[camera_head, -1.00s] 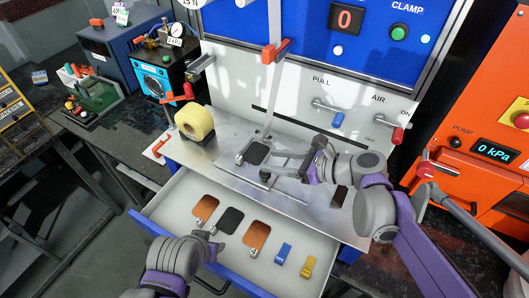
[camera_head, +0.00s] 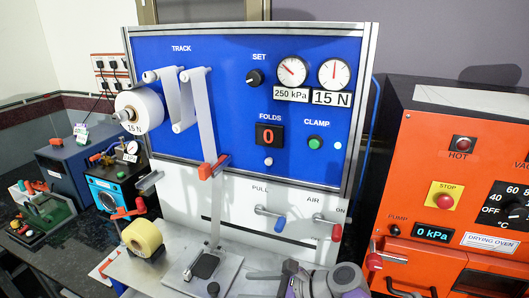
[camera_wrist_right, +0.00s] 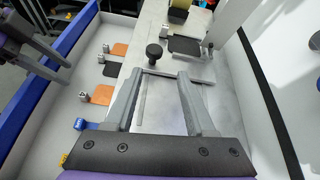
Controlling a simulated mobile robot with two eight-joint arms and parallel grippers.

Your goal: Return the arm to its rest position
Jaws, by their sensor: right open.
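My right gripper (camera_wrist_right: 160,80) is open and empty in the right wrist view, its two grey fingers spread above the metal work plate (camera_wrist_right: 160,112). Just past the fingertips are a black knob (camera_wrist_right: 154,52) and a thin metal bar; a black pad (camera_wrist_right: 184,45) lies beyond. In the head view the purple and grey right arm (camera_head: 325,284) shows at the bottom edge, right of the pad (camera_head: 206,266). Part of my left gripper appears to show at the upper left of the right wrist view, over the drawer; its jaw state is unclear.
The open drawer (camera_wrist_right: 28,100) with a blue rim holds orange and black sheets and small tabs. A blue and white panel (camera_head: 250,100) with levers stands behind the plate. A yellow roll (camera_head: 142,237) is at the left, an orange drying oven (camera_head: 440,160) at the right.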

